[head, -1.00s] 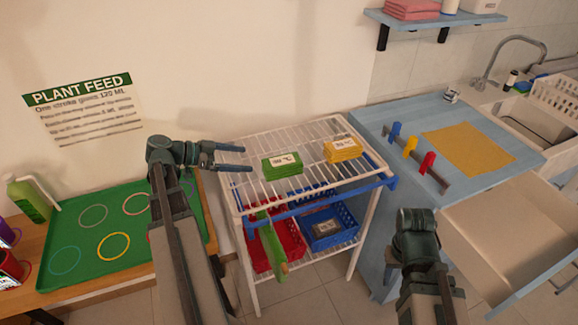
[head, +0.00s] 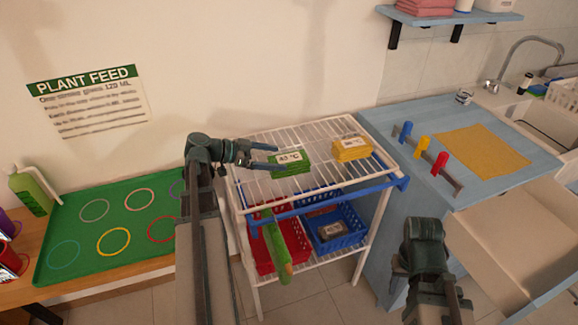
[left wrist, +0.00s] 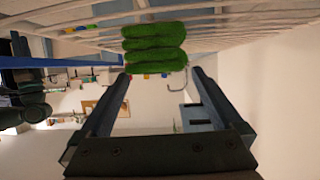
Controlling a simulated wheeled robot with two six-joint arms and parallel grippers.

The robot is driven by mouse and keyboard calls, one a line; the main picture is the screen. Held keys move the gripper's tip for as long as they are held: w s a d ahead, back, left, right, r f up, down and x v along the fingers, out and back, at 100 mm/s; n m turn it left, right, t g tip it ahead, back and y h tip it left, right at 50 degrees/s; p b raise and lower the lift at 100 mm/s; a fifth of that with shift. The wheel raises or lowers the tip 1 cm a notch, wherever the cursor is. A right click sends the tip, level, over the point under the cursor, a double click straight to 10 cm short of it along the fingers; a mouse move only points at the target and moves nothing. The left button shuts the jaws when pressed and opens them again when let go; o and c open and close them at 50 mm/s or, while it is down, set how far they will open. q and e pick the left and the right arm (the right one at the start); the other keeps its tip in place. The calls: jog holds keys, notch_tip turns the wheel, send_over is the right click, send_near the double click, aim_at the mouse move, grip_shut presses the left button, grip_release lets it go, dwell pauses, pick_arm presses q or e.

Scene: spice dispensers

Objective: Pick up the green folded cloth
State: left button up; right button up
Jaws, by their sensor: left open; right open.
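The green folded cloth (head: 291,163) lies on the white wire top shelf, with a white label on it. My left gripper (head: 274,156) is open just above that shelf, with its fingertips at the left side of the cloth. In the left wrist view the green cloth (left wrist: 155,48) shows as stacked folds just beyond and between the open fingertips (left wrist: 160,74). I cannot tell whether the fingers touch it. My right gripper (head: 428,290) is low at the right, away from the cloth; its fingertips are hard to make out.
A yellow folded cloth (head: 352,149) lies right of the green one on the wire shelf (head: 262,203). Below are a red basket (head: 291,232) and a blue basket (head: 346,212). A blue table (head: 480,185) with coloured pegs stands right; a green tray (head: 130,265) stands left.

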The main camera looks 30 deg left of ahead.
aim_at(287, 159)
pick_arm(q)
jog(key=shift+d, duration=0.1)
jog(key=b+x, duration=0.1)
jog(key=x, duration=0.4)
jog(key=shift+d+r+b, duration=0.1)
jog(key=shift+d+b, duration=0.1)
jog(key=shift+b, duration=0.2)
jog(key=c, duration=1.3)
